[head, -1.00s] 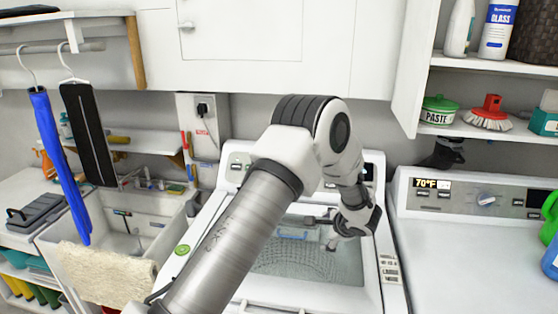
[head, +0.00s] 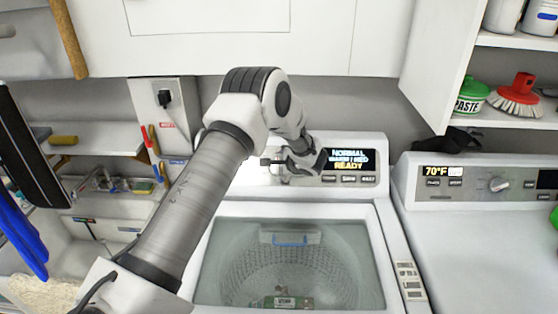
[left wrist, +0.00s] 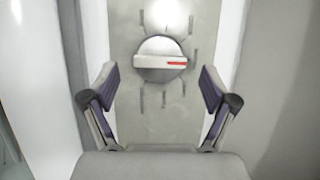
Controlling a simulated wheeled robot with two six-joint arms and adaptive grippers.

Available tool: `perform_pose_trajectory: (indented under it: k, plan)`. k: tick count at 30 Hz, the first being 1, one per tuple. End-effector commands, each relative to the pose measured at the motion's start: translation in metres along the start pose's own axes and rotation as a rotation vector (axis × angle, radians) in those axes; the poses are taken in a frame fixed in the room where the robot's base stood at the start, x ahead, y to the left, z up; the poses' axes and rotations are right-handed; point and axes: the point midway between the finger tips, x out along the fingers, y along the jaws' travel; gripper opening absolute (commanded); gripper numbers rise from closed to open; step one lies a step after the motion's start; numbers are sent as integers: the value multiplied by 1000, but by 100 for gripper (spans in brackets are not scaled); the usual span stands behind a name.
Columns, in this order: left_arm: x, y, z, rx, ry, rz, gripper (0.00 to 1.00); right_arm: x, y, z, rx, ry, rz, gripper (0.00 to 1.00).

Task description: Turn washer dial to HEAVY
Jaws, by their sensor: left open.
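The washer (head: 292,215) stands in the middle of the head view, its display (head: 349,160) showing NORMAL and READY. The round silver washer dial (left wrist: 162,58) is in the upper middle of the left wrist view. Its red mark points to the right in that picture; the small labels around it are too blurred to read. My left gripper (head: 268,163) is at the washer's control panel and hides the dial in the head view. In the left wrist view its two fingers (left wrist: 158,82) are open and apart, with the dial ahead between them. I cannot tell whether they touch it.
The washer tub shows below the panel, with a small green item (head: 290,302) in it. A second machine (head: 480,225) with a 70°F display stands at right. Cabinets (head: 260,35) hang above, and a sink (head: 90,230) is at left.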

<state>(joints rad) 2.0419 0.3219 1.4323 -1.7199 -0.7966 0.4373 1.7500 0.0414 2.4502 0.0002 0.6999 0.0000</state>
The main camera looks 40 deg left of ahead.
Motion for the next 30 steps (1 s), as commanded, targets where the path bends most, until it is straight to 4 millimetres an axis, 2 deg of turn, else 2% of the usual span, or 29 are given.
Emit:
perform_pose_trajectory:
  k: [4,10,11,15,16,30]
  plan:
    - [13,0,1,1,-1,0,86,-6,0,0,-2,1,0,40]
    - [14,0,0,0,0,-1,86,-5,0,0,-2,0,0,40]
    - [14,0,0,0,0,-1,78,-5,0,0,-1,0,0,40]
    - [14,1,0,0,0,0,29,-5,0,0,-1,0,0,40]
    - [14,1,0,0,0,0,26,-5,0,0,-1,0,0,40]
    - [15,2,0,13,-2,-5,26,-1,0,0,-2,0,0,40]
